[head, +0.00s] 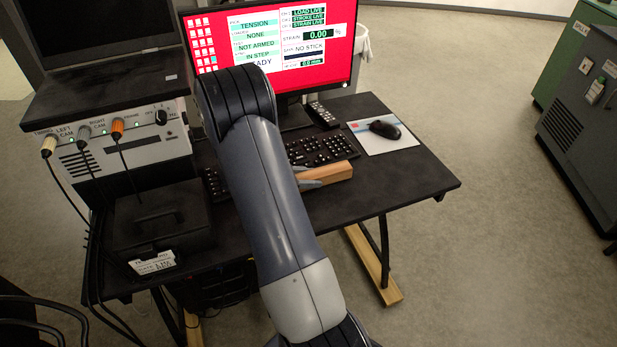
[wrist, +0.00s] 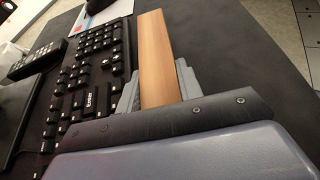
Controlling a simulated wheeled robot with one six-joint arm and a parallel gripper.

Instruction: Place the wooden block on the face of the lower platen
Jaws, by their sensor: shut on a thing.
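The wooden block (head: 335,174) is a long light-brown bar at the front of the black desk, beside the keyboard. My gripper (head: 308,180) is shut on it; my arm hides most of the gripper in the head view. In the wrist view the block (wrist: 158,60) extends away between the two grey fingers (wrist: 158,88), one on each side of it. I cannot tell whether the block touches the desk. I do not make out the lower platen in either view.
The black desk (head: 420,180) carries a keyboard (head: 325,148), a remote (head: 322,114), a mouse (head: 384,130) on a pad, and a monitor (head: 335,75) with a red screen. A control box (head: 130,145) with cables stands left. Green-grey cabinets (head: 585,100) stand right; open floor lies between.

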